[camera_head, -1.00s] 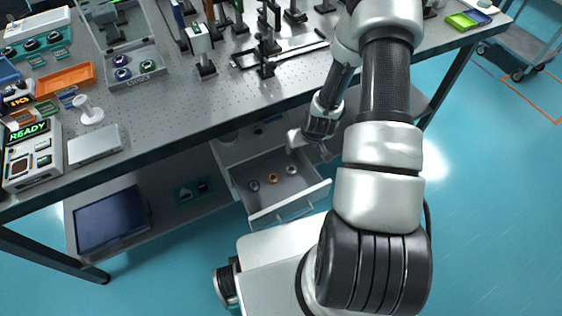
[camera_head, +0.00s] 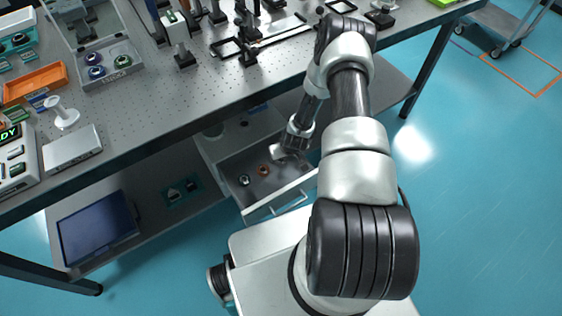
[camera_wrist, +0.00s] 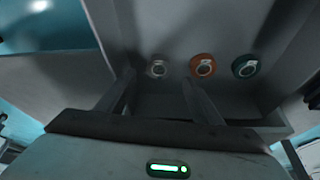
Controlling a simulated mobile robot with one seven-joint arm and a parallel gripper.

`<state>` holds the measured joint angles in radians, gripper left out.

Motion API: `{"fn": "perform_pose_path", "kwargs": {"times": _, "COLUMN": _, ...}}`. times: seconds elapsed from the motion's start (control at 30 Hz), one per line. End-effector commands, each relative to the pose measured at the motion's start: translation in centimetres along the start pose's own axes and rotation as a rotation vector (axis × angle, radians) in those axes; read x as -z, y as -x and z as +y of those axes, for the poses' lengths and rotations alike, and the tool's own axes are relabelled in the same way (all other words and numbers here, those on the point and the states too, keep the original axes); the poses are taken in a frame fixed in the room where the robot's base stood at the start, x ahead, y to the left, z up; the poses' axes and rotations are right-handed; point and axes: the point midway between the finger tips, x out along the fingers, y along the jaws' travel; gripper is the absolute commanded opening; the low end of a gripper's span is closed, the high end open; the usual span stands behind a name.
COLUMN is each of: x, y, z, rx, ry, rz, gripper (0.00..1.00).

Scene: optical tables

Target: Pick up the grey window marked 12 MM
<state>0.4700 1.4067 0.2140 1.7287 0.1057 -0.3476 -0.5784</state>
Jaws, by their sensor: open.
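In the wrist view, three round windows lie in a row in an open drawer: a grey one (camera_wrist: 157,68), an orange one (camera_wrist: 203,66) and a green one (camera_wrist: 245,66). Their markings are too small to read. My gripper (camera_wrist: 158,80) is open and empty, and the grey window appears between its fingertips, apart from both. In the head view, the grey window (camera_head: 244,180) and the orange window (camera_head: 263,170) show in the drawer. My gripper (camera_head: 284,150) is over the drawer's right back part there, and the green window is hidden.
The drawer (camera_head: 282,203) is pulled out under the optical table (camera_head: 160,115), whose edge runs close above my wrist. Drawer walls surround the windows. A dark flat panel (camera_head: 95,230) lies on the lower shelf at left. The tabletop holds posts, mounts and trays.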

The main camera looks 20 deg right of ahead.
Motion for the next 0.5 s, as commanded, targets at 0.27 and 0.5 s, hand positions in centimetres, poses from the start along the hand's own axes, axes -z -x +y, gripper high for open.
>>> {"fn": "perform_pose_path", "kwargs": {"times": 0.27, "x": -0.6, "y": -3.8, "z": 0.2, "rx": 0.000, "ry": -0.002, "rz": -0.001, "gripper": 0.60}}
{"fn": "perform_pose_path", "kwargs": {"times": 0.5, "x": -0.4, "y": -5.2, "z": 0.2, "rx": 0.000, "ry": -0.001, "rz": -0.001, "gripper": 0.60}}
